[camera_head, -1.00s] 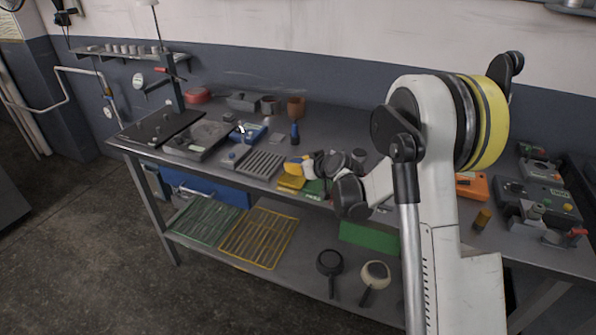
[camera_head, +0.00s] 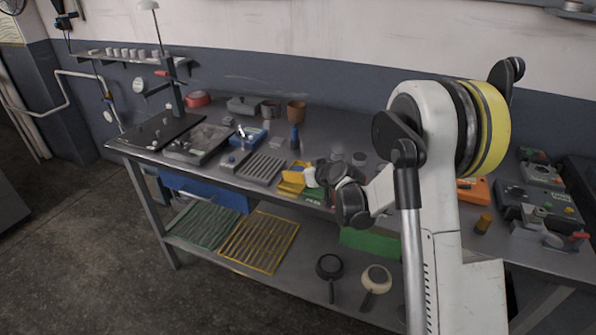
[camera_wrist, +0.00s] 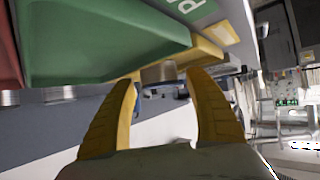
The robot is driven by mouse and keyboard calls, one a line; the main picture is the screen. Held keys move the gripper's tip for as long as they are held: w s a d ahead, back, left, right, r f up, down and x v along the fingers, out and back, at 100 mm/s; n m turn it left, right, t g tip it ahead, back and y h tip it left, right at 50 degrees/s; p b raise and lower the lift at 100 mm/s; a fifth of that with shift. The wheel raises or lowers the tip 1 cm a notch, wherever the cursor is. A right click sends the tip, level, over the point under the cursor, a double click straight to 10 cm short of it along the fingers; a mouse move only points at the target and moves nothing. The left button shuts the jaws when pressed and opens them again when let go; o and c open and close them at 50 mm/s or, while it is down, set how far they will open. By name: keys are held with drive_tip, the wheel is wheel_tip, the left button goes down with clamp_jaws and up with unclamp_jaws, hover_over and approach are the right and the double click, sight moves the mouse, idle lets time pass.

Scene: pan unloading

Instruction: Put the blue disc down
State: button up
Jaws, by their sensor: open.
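I cannot make out a blue disc in either view. My gripper (camera_wrist: 162,82) is open in the wrist view, its two yellow fingers spread apart, with nothing seen held between them. In the head view my wrist covers part of the table's front edge, and the fingertips are hard to make out there. A green tray-like surface (camera_wrist: 105,45) fills the upper left of the wrist view, beyond the fingers. A small metal cylinder (camera_wrist: 158,72) shows behind the gap between the fingertips.
A yellow holder (camera_head: 291,181) and a green panel (camera_head: 314,197) lie by the workbench's front edge. A grey slotted rack (camera_head: 262,168) and a blue device (camera_head: 249,135) stand left of them. Pans (camera_head: 329,267) rest on the lower shelf.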

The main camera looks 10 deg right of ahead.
drive_tip(key=p+v, duration=0.2)
drive_tip(key=v, duration=0.9)
drive_tip(key=shift+r+p, duration=0.1)
drive_tip(key=shift+p, duration=0.3)
drive_tip(key=s+a+r+g, duration=0.2)
drive_tip(key=s+a+r, duration=0.1)
drive_tip(key=s+r, duration=0.4)
drive_tip(key=s+r+m+g+h, duration=0.1)
drive_tip(key=s+m+g+h, duration=0.1)
drive_tip(key=s, duration=2.3)
drive_tip(key=shift+r+m+g+h, duration=0.3)
drive_tip(key=shift+r+m+h, duration=0.1)
drive_tip(key=shift+m+h, duration=0.45)
drive_tip(key=shift+s+a, duration=0.1)
